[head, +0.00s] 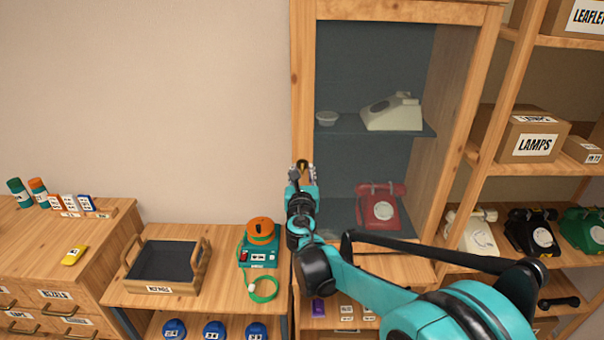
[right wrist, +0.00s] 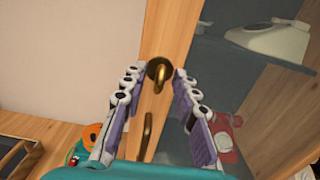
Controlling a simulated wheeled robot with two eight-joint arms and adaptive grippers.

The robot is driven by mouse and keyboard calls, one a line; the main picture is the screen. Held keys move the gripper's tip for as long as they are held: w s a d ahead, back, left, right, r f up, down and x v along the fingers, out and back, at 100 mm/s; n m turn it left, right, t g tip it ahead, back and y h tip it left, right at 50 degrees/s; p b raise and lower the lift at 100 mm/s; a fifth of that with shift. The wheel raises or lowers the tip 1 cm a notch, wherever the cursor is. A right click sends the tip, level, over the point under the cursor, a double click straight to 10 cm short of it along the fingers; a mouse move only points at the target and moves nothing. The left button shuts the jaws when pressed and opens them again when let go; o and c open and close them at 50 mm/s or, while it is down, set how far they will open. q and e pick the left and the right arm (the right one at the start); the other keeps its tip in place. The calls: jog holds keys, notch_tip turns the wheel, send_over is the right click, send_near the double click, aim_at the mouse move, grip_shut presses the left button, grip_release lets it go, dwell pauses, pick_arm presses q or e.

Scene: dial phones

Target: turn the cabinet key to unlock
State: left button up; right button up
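The wooden cabinet (head: 301,90) has a glass front, and its door looks shut. In the right wrist view a brass key (right wrist: 159,73) sits in a round lock plate on the light wooden door stile (right wrist: 168,40). A curved brass handle (right wrist: 146,136) is below it. My right gripper (head: 302,172) is at the cabinet's left stile. In the right wrist view its fingers (right wrist: 155,85) are open, one on each side of the key, with a gap on both sides. My left gripper is not in view.
Behind the glass are a cream phone (head: 392,112), a small bowl (head: 327,118) and a red phone (head: 380,207). Below left are a tray (head: 160,288) and a teal device with an orange top (head: 260,240). Open shelves with a lamps box (head: 522,142) stand right.

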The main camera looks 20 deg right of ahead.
jog(key=shift+w, duration=0.1)
grip_shut()
jog(key=shift+m, duration=0.5)
jog(key=m, duration=0.3)
jog(key=shift+d+p, duration=0.1)
jog(key=shift+p, duration=0.2)
jog(key=m, duration=0.3)
jog(key=shift+m, duration=0.3)
jog(key=m, duration=0.5)
jog(key=shift+d+f+p, duration=0.1)
jog(key=shift+p, duration=0.25)
jog(key=m, duration=0.5)
jog(key=shift+m, duration=0.3)
